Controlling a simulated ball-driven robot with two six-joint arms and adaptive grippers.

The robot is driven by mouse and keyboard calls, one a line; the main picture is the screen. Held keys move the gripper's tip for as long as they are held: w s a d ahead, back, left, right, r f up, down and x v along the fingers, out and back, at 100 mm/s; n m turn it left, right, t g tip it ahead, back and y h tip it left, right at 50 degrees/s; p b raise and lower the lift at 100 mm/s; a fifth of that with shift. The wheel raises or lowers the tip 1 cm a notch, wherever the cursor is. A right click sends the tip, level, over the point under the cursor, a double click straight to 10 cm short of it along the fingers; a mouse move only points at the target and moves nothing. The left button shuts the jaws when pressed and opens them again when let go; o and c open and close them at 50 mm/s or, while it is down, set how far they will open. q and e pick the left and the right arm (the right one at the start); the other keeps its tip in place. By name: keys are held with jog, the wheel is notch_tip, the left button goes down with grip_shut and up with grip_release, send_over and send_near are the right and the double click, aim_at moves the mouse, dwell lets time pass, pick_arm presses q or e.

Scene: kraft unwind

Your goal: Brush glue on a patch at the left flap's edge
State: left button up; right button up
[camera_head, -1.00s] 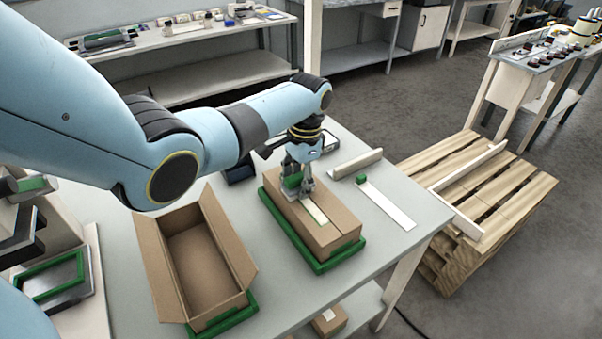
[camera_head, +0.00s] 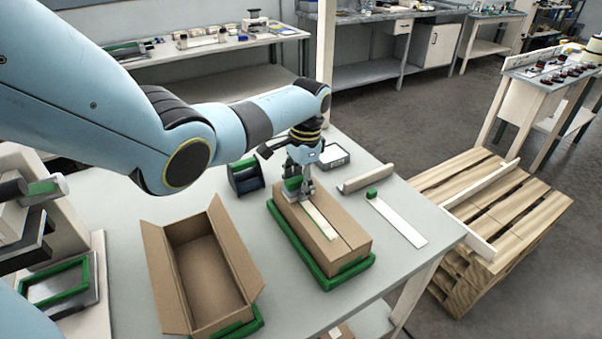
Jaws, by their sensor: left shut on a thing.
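A closed brown carton (camera_head: 350,238) lies in a green tray (camera_head: 345,279) on the table, its top flaps folded down with a seam between them. My left gripper (camera_head: 298,192) is over the far end of its top, shut on a green block (camera_head: 292,184). A pale narrow strip (camera_head: 320,222) runs from under the gripper along the left flap, near the seam. I cannot tell whether the strip is joined to the green block. No brush bristles or glue can be made out. My right gripper is not in view.
An open empty carton (camera_head: 205,280) stands to the left with its flaps up. A white strip with a green block (camera_head: 400,222) and a pale bar (camera_head: 366,178) lie to the right. A dark holder (camera_head: 245,177) is behind. A pallet (camera_head: 490,200) stands beyond the table.

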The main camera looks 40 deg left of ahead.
pick_arm(q)
jog(key=shift+w+a, duration=0.1)
jog(key=shift+a, duration=0.35)
notch_tip(320, 180, up, 3)
jog(key=shift+f+p, duration=0.2)
jog(key=shift+p, duration=1.05)
jog(key=shift+r, duration=0.25)
jog(key=shift+r+b, duration=0.3)
jog(key=shift+r, duration=1.15)
